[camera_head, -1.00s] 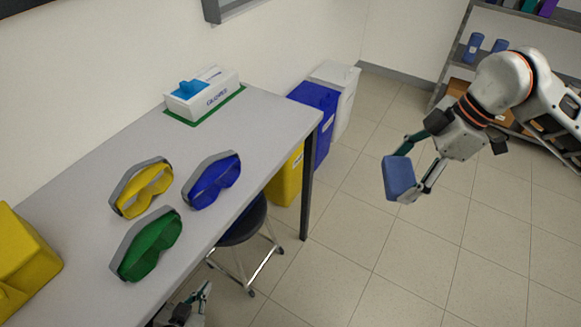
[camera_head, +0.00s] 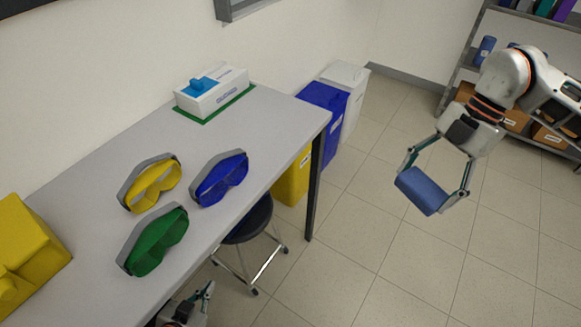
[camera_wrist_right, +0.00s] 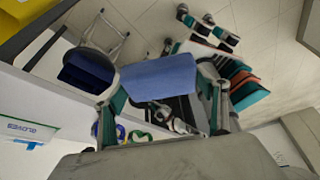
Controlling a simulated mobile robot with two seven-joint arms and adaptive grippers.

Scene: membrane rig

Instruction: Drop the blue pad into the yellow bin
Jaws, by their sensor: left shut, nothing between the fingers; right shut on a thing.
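The blue pad (camera_head: 422,191) is held in my right gripper (camera_head: 432,188), in the air over the floor, right of the table. The pad (camera_wrist_right: 160,76) also shows between the fingers in the right wrist view. The yellow bin (camera_head: 292,178) stands on the floor beyond the stool, partly hidden by the table and its leg. The pad is well apart from it, to the right. My left gripper (camera_head: 206,298) is low at the bottom edge beside the table, shut and empty, only partly in view.
The table (camera_head: 95,185) carries yellow, blue and green goggles, a glove box (camera_head: 212,92) and a yellow case (camera_head: 25,250). A stool (camera_head: 250,222) stands by its edge. A blue bin (camera_head: 325,112) and a white bin (camera_head: 350,85) stand behind the yellow one. Floor at the right is open.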

